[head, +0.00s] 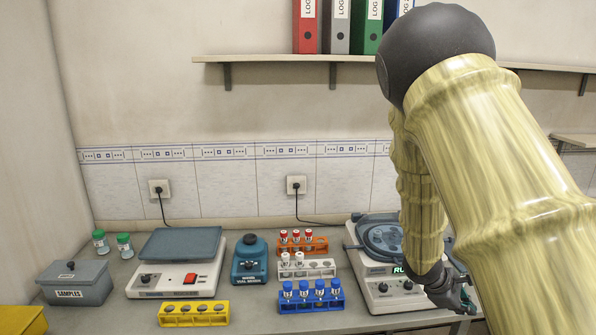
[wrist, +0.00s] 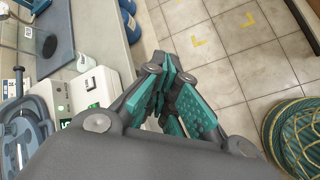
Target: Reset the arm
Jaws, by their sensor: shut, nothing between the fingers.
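My gripper (head: 462,300) is at the lower right of the head view, in front of the centrifuge-like machine (head: 378,262) with a round grey-blue top and a lit green display. My arm hides part of that machine. In the wrist view my gripper (wrist: 172,75) shows dark links and teal finger pads, closed together with nothing between them. It hangs past the bench edge, over the tiled floor (wrist: 215,60).
The bench holds a grey samples box (head: 75,285), a flat-topped device (head: 178,262), a teal mixer (head: 250,262), a yellow rack (head: 193,316), a blue rack (head: 310,302) and a white rack (head: 307,270). A shelf (head: 285,59) carries binders. A coiled hose (wrist: 295,140) lies on the floor.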

